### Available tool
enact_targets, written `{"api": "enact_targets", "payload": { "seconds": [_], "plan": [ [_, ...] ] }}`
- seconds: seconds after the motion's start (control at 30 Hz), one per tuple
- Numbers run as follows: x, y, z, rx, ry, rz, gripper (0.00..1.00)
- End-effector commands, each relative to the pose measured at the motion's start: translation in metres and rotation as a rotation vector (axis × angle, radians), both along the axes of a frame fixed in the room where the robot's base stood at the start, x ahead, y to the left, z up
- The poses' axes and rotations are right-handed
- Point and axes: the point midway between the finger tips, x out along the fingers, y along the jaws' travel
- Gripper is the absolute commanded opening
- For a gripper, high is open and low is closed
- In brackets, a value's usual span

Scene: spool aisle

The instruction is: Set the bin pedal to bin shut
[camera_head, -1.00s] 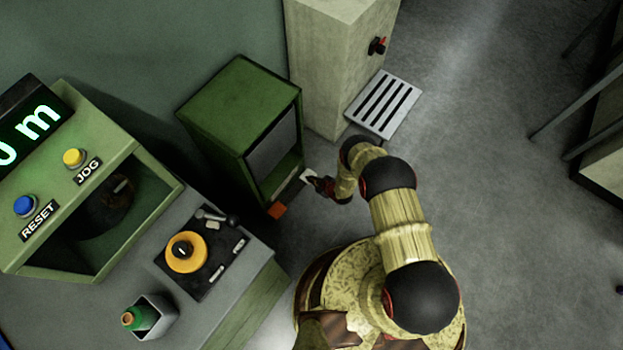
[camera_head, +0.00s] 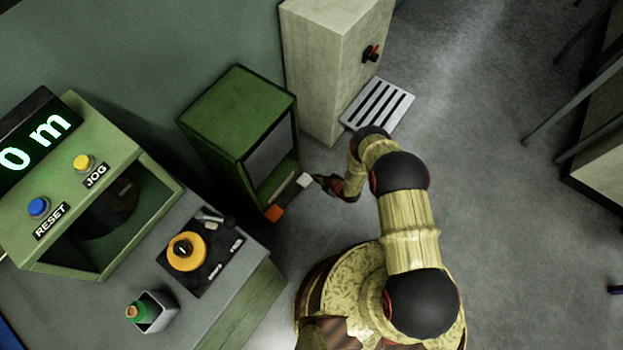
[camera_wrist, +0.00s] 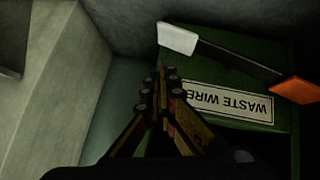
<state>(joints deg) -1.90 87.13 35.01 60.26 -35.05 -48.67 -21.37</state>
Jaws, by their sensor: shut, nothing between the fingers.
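The bin pedal is a dark bar at the foot of the green bin (camera_head: 215,125), with a white pad (camera_head: 305,180) at one end and an orange pad (camera_head: 273,213) at the other. In the wrist view the white pad (camera_wrist: 177,38) and orange pad (camera_wrist: 295,90) show beside the bin's upside-down "WASTE WIRE" label (camera_wrist: 228,102). My gripper (camera_head: 317,178) is shut and empty, just right of the white pad with a small gap in the head view. In the wrist view its fingertips (camera_wrist: 160,72) are below the white pad. I cannot tell which end is pressed down.
A pale cabinet (camera_head: 325,70) with a red-black knob (camera_head: 371,53) stands behind the bin, with a slotted grey plate (camera_head: 377,105) beside it. A console (camera_head: 70,215) and a bench with a yellow dial (camera_head: 187,252) are left.

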Motion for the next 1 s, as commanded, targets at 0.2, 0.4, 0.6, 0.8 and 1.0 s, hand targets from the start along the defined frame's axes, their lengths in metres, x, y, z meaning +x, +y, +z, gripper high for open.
{"api": "enact_targets", "payload": {
  "seconds": [0.2, 0.4, 0.6, 0.8, 1.0],
  "plan": [
    [-0.01, -0.021, 0.023, 0.0, 0.001, -0.001, 0.0],
    [-0.014, -0.027, 0.027, 0.0, 0.002, 0.001, 0.0],
    [-0.014, -0.027, 0.027, 0.0, 0.001, 0.0, 0.0],
    [-0.013, -0.027, 0.027, 0.0, 0.001, 0.0, 0.0],
    [-0.014, -0.027, 0.026, 0.004, 0.007, -0.005, 0.0]
  ]
}}
